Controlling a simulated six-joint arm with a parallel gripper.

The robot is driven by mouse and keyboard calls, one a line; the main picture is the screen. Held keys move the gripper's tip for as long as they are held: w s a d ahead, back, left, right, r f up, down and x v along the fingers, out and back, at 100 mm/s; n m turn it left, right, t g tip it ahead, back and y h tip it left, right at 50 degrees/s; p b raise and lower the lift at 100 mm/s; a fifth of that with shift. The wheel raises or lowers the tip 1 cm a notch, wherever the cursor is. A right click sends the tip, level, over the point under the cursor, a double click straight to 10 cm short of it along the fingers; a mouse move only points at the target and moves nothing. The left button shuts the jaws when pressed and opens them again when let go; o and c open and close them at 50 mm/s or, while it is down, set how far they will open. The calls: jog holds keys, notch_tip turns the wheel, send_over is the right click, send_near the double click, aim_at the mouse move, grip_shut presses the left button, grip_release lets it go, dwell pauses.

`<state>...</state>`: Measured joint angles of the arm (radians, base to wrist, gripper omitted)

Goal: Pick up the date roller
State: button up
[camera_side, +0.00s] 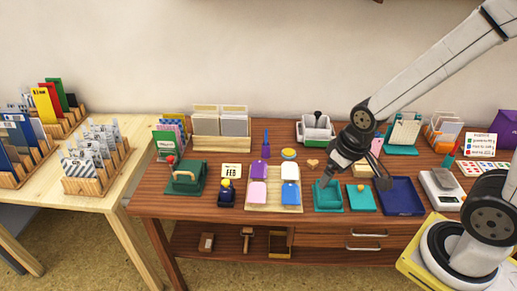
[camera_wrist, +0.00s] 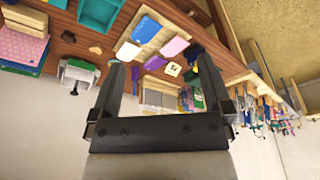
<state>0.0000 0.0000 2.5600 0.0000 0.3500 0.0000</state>
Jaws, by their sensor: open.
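A small dark blue stamp with a yellowish knob (camera_side: 226,192), which looks like the date roller, stands on the table just in front of the white month card (camera_side: 232,171). My gripper (camera_side: 354,181) is open and empty. In the side view it hangs well to the right of the roller, over the area of the teal tray (camera_side: 328,197). In the wrist view my gripper (camera_wrist: 158,62) has its fingers wide apart with nothing held. The month card (camera_wrist: 174,69) shows between the fingers in the distance; the roller is not clear there.
A wooden tray (camera_side: 274,209) with purple, pink, blue and white pads lies between the roller and my gripper. A purple stamp (camera_side: 266,147) stands upright behind it. A green press (camera_side: 186,179) stands left of the roller. A navy tray (camera_side: 402,197) lies at the right.

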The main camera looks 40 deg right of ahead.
jog(key=shift+w, duration=0.1)
jog(key=n+y, duration=0.3)
jog(key=n, duration=0.5)
send_over(229, 184)
jog(key=s+d, duration=0.1)
jog(key=d, duration=0.1)
notch_tip(229, 184, down, 15)
jog(key=shift+w+f+n+t, duration=0.2)
jog(key=shift+f+n+t, duration=0.1)
jog(key=shift+t, duration=0.1)
jog(key=shift+x, duration=1.3)
jog(key=shift+s+x, duration=0.1)
jog(key=shift+x, duration=1.2)
jog(key=shift+s+x, duration=0.15)
jog(key=shift+x, duration=1.15)
jog(key=shift+a, duration=0.15)
